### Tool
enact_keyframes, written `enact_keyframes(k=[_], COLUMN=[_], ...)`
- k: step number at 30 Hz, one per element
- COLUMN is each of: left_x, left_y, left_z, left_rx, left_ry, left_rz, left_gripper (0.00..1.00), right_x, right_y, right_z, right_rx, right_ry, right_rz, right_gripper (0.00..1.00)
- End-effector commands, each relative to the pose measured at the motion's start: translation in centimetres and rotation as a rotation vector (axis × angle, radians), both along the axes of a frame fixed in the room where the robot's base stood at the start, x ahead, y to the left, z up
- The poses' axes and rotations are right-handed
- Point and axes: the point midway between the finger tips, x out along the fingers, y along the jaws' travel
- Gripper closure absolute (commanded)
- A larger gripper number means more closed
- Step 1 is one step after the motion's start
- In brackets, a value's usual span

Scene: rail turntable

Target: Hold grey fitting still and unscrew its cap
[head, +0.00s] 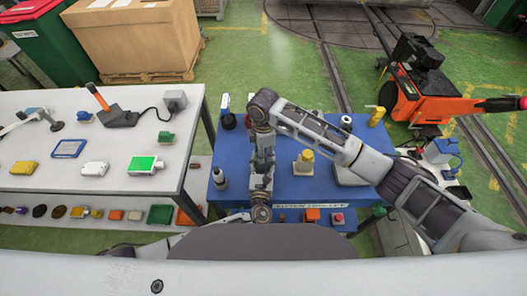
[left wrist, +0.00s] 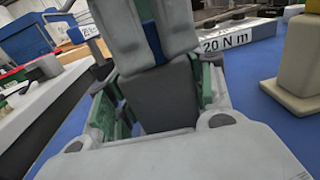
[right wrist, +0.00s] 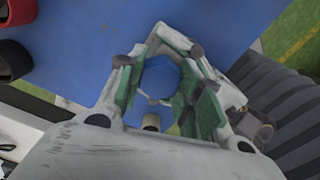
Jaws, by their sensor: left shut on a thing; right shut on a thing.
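The grey fitting (left wrist: 160,105) shows as a dark grey body between the green-padded fingers of my left gripper (left wrist: 155,100), which is shut on it. In the head view my left gripper (head: 262,186) is low over the blue table, below my right gripper (head: 264,160). My right gripper points down from above and is shut on the blue cap (right wrist: 161,80), which looks six-sided in the right wrist view. In the left wrist view a strip of the cap (left wrist: 154,42) shows between the right fingers. The grippers hide most of the fitting in the head view.
The blue table (head: 290,188) carries a yellow-topped beige block (head: 303,162) right of the grippers and a dark bottle-like item (head: 219,179) to their left. A yellow item (head: 376,116) stands at the back right. A white table (head: 110,180) with several tools stands left.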

Motion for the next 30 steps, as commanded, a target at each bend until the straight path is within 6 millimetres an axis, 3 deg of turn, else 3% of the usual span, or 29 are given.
enact_keyframes(k=[9,23,30], left_x=[-0.04,-0.05,-0.05], left_y=[-0.04,-0.05,-0.06], left_z=[0.01,0.01,0.02], left_rx=[0.0,0.0,0.0], left_ry=[0.0,0.0,0.0], left_rz=[-0.001,-0.001,-0.001], left_gripper=[0.9,0.9,0.9], right_x=[0.11,0.1,0.11], right_y=[-0.06,-0.07,-0.09], right_z=[-0.01,-0.03,-0.04], right_rx=[0.0,-0.001,-0.002], right_ry=[-0.002,-0.001,0.0], right_rz=[0.167,0.197,0.314], right_gripper=[0.94,0.94,0.94])
